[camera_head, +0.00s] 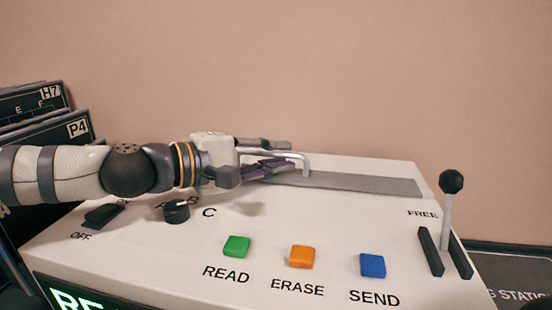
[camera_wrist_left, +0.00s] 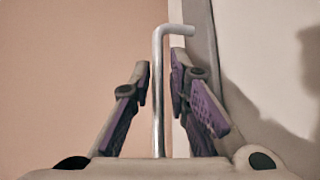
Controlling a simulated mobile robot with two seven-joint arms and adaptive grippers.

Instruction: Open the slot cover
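The slot cover is a flat grey strip (camera_head: 362,183) lying along the back of the white console top. A bent metal handle (camera_head: 306,164) stands at its left part; it also shows in the left wrist view (camera_wrist_left: 158,100). My left gripper (camera_head: 292,156) reaches in from the left at the handle. In the left wrist view its fingers (camera_wrist_left: 162,75) are apart, one on each side of the handle's bar. The bar looks closer to the right finger; I cannot tell whether they touch. The gripper hides the strip's left end. My right gripper is not in view.
The white console (camera_head: 200,265) carries a green READ button (camera_head: 236,247), an orange ERASE button (camera_head: 302,257), a blue SEND button (camera_head: 373,265), a dark knob (camera_head: 176,211), an OFF switch (camera_head: 104,214) and an upright lever (camera_head: 449,210). Dark labelled panels (camera_head: 45,125) stand at left.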

